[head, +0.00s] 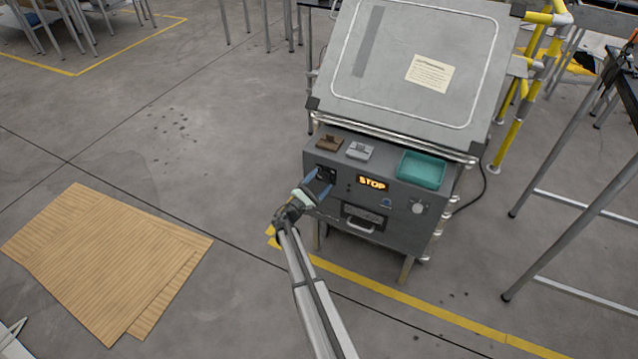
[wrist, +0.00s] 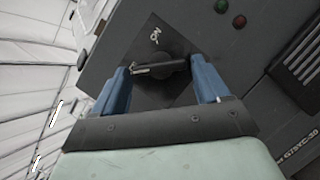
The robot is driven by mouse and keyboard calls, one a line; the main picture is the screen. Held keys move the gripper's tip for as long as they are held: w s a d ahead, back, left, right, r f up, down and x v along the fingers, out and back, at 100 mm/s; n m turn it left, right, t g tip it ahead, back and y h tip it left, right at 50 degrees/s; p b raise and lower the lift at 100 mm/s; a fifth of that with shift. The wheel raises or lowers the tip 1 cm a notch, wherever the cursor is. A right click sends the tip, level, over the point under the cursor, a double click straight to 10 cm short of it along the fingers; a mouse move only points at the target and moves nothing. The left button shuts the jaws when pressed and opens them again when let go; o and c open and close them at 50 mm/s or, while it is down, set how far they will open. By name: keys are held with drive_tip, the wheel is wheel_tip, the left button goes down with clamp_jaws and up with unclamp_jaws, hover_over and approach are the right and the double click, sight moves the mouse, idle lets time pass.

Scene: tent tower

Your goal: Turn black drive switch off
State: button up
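The black drive switch is a dark rotary handle (wrist: 162,68) on a dark square plate (wrist: 158,45) in the wrist view. In the head view the dark plate (head: 326,174) shows on the left of the machine's front, partly behind my gripper (head: 318,186). My gripper (wrist: 163,85) has two blue fingers, spread apart, one on each side of the handle. The handle lies crosswise between the fingertips, with its left end close to the left finger. I cannot tell whether either finger touches it.
The grey machine (head: 355,208) has a lit STOP display (head: 372,183), a teal tray (head: 421,169), a white knob (head: 417,208) and a drawer handle (head: 360,226). Green (wrist: 221,6) and red (wrist: 239,21) round parts sit near the plate. Floor to the left is open around cardboard sheets (head: 100,255).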

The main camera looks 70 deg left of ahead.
drive_tip(key=shift+o, duration=1.2)
drive_tip(key=v, duration=1.3)
drive_tip(key=shift+s+d, duration=0.2)
drive_tip(key=shift+s, duration=0.1)
drive_tip(key=shift+f, duration=0.15)
